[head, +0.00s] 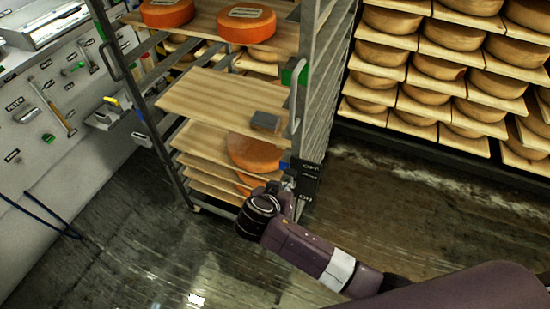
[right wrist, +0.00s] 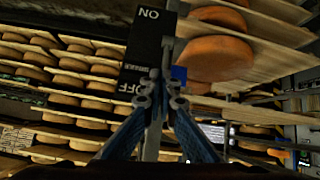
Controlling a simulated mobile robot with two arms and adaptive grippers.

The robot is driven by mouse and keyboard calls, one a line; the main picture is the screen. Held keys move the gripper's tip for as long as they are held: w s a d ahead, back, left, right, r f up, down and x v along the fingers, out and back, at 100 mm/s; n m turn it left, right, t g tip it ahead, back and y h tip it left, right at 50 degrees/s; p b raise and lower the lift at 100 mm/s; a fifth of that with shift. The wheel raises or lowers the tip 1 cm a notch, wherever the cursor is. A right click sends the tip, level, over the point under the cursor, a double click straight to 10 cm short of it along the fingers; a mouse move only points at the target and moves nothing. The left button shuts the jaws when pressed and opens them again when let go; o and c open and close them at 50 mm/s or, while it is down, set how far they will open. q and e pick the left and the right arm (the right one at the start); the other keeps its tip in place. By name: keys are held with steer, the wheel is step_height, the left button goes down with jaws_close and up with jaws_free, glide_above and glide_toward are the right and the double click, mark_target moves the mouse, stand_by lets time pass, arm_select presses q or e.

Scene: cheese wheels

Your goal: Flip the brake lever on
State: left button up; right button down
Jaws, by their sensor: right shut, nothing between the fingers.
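The black brake plate (head: 306,180) with ON and OFF labels sits on the right front post of the rack. In the right wrist view the plate (right wrist: 143,48) shows ON and OFF printed upside down. A blue piece (head: 284,167), seemingly the brake lever's end, is beside the plate; it also shows in the right wrist view (right wrist: 179,73). My right gripper (head: 288,186) is at the post, just beside the plate. Its fingertips (right wrist: 163,90) are together and empty, close below the blue piece; I cannot tell whether they touch it. My left gripper is not in view.
The metal rack (head: 306,85) holds wooden boards and orange cheese wheels (head: 245,25). A grey block (head: 265,122) lies on a middle board. Shelves of cheese wheels (head: 440,67) stand at right. A tool wall (head: 50,110) is at left. The wet floor (head: 160,250) in front is clear.

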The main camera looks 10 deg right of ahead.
step_height(320, 180, up, 7)
steer(key=a+m+t, duration=0.1)
steer(key=a+m, duration=0.1)
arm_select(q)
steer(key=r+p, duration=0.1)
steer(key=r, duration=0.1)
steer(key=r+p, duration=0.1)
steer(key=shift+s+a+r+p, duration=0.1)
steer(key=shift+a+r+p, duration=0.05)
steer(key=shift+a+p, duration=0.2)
arm_select(e)
glide_above(291, 179)
steer(key=shift+h, duration=0.4)
steer(key=f, duration=0.6)
steer(key=shift+s+a, duration=0.1)
steer(key=shift+a, duration=0.2)
steer(key=shift+f, duration=0.1)
